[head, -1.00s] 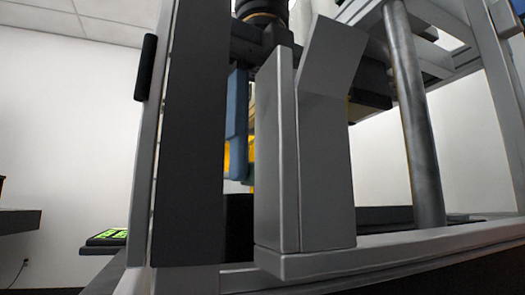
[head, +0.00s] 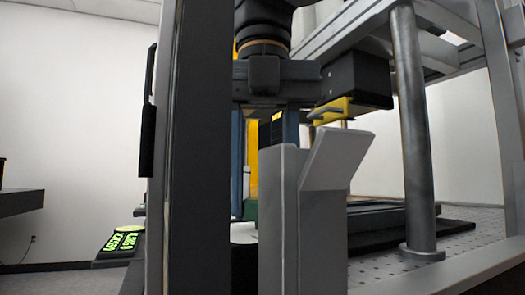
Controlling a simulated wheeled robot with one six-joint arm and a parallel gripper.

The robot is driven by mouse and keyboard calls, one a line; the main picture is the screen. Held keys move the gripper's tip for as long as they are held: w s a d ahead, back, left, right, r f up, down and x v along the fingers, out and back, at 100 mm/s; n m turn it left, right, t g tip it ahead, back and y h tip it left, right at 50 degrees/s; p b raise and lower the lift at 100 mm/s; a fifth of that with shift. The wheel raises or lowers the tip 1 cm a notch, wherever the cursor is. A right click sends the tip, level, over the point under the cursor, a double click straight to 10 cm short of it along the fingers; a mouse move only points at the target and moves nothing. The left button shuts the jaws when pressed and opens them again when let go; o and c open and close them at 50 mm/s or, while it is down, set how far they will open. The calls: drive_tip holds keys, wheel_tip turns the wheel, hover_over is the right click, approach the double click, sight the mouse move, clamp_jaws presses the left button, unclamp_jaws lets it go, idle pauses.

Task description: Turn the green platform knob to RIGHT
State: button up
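No knob can be clearly made out. A small dark green patch (head: 250,210) shows low behind the grey metal bracket (head: 312,215), beside a blue upright (head: 237,165). It is mostly hidden, and I cannot tell whether it is the green platform knob or how it is set. The bracket and a thick dark post (head: 200,150) cover much of the instrument's inside. My gripper cannot be made out in the head view.
A black cylinder with a bronze ring (head: 262,48) hangs above. A black box (head: 355,80) with a yellow piece (head: 333,110) is right of it. A round metal column (head: 413,130) stands on a perforated plate (head: 465,225). A panel with glowing green markings (head: 125,240) is at left.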

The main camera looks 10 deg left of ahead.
drive_tip(key=m+p, duration=0.1)
drive_tip(key=p, duration=0.1)
drive_tip(key=m+p, duration=0.1)
drive_tip(key=m, duration=0.1)
drive_tip(key=m+p, duration=0.1)
drive_tip(key=p, duration=0.1)
drive_tip(key=shift+s+r+m+p, duration=0.1)
drive_tip(key=shift+r+m+p, duration=0.15)
drive_tip(key=shift+m+p, duration=0.1)
drive_tip(key=m+p, duration=0.4)
drive_tip(key=p, duration=0.2)
drive_tip(key=shift+m, duration=0.25)
drive_tip(key=m+p, duration=0.5)
drive_tip(key=p, duration=0.1)
drive_tip(key=shift+p, duration=0.3)
drive_tip(key=m+p, duration=0.3)
drive_tip(key=shift+f, duration=0.15)
drive_tip(key=shift+m+p, duration=0.3)
drive_tip(key=shift+p, duration=0.05)
drive_tip(key=shift+f, duration=0.1)
drive_tip(key=o, duration=1.1)
drive_tip(key=shift+c, duration=0.2)
drive_tip(key=shift+f+b, duration=0.1)
drive_tip(key=shift+b, duration=0.35)
